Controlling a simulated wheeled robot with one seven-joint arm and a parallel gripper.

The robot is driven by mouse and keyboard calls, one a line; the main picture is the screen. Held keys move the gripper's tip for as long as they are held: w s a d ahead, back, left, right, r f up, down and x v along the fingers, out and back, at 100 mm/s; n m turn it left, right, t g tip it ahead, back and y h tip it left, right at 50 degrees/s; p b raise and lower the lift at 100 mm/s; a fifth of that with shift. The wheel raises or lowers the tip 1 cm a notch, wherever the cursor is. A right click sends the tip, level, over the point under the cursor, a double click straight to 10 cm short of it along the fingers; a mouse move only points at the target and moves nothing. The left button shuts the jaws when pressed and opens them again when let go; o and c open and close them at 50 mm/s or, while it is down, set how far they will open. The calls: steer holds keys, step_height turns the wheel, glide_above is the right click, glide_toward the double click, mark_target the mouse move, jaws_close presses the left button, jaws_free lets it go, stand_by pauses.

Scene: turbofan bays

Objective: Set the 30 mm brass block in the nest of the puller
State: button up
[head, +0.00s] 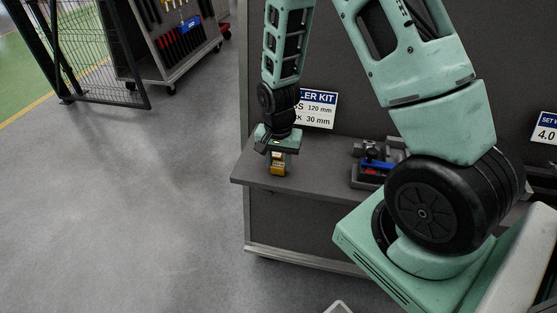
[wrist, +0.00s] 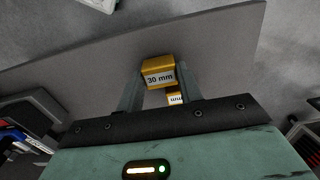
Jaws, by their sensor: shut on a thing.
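My gripper (head: 278,153) is over the left end of the grey bench shelf, its fingers pointing down. It is shut on a brass-yellow block (wrist: 158,72) with a "30 mm" label, between the fingertips in the wrist view. In the head view yellow (head: 278,169) shows just below the fingers; any gap to the shelf is unclear. The puller (head: 378,163), dark grey with blue and red parts, sits to the right; its nest is not clear.
The bench shelf (head: 262,176) is clear between the block and the puller. A puller kit sign (head: 318,109) reading 120 mm and 30 mm is on the panel behind. A tool cart (head: 182,52) and a mesh fence (head: 75,45) stand far left. Open floor lies left.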

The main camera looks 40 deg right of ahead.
steer(key=shift+f, duration=0.2)
steer(key=o, duration=1.2)
steer(key=shift+c, duration=0.2)
steer(key=shift+r, duration=0.15)
